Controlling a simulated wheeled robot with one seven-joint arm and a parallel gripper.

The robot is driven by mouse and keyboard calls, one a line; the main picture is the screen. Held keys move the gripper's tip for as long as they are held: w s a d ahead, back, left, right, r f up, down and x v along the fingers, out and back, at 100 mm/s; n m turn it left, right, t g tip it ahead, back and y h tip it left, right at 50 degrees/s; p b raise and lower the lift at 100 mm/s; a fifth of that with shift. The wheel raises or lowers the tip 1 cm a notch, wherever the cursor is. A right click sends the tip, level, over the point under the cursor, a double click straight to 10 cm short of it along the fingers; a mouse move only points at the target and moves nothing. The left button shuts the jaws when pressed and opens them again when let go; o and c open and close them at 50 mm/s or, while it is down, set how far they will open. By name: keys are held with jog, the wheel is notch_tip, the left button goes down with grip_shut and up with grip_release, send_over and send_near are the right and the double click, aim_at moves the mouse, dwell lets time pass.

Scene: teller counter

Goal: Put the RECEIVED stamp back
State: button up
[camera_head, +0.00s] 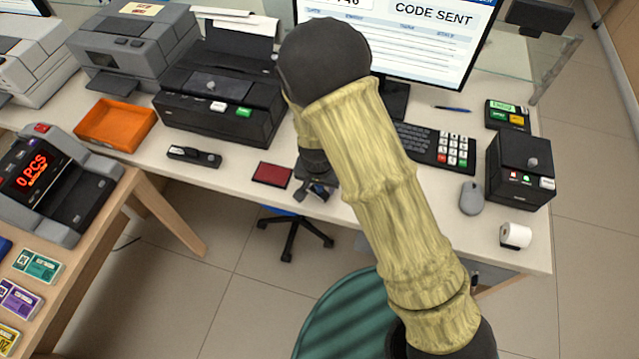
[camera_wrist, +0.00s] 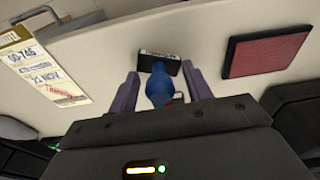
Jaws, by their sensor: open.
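In the wrist view, a stamp with a blue rounded handle (camera_wrist: 159,88) and a black base (camera_wrist: 158,63) stands on the white counter. Its label is too small to read. My gripper (camera_wrist: 160,77) is open, with one finger on each side of the blue handle and visible gaps between. In the head view my gripper (camera_head: 318,190) is at the counter's front edge, and the arm mostly hides the stamp. A red ink pad (camera_wrist: 264,56) lies right of the stamp in the wrist view; it also shows in the head view (camera_head: 272,174).
A slip with a red stamped mark (camera_wrist: 55,75) lies at the left in the wrist view. In the head view a black stapler-like item (camera_head: 194,156), an orange tray (camera_head: 115,124) and a black printer (camera_head: 222,95) stand left; a keypad (camera_head: 450,150) and a mouse (camera_head: 471,198) are right.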

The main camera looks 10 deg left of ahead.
notch_tip(320, 180, up, 12)
jog(key=s, duration=0.1)
jog(key=shift+s, duration=0.25)
jog(key=shift+r, duration=0.1)
dwell(0.7)
jog(key=s+d+r, duration=0.1)
jog(key=d+r, duration=0.2)
jog(key=d, duration=0.5)
jog(key=s+d+r, duration=0.2)
jog(key=d+r, duration=0.1)
jog(key=d, duration=0.6)
jog(key=s+d+r+t, duration=0.1)
jog(key=s+d+r, duration=0.1)
jog(key=d, duration=0.6)
jog(key=shift+s+d+r+n, duration=0.25)
jog(key=shift+d+r+n, duration=0.05)
jog(key=shift+d+r, duration=0.1)
jog(key=shift+s, duration=0.1)
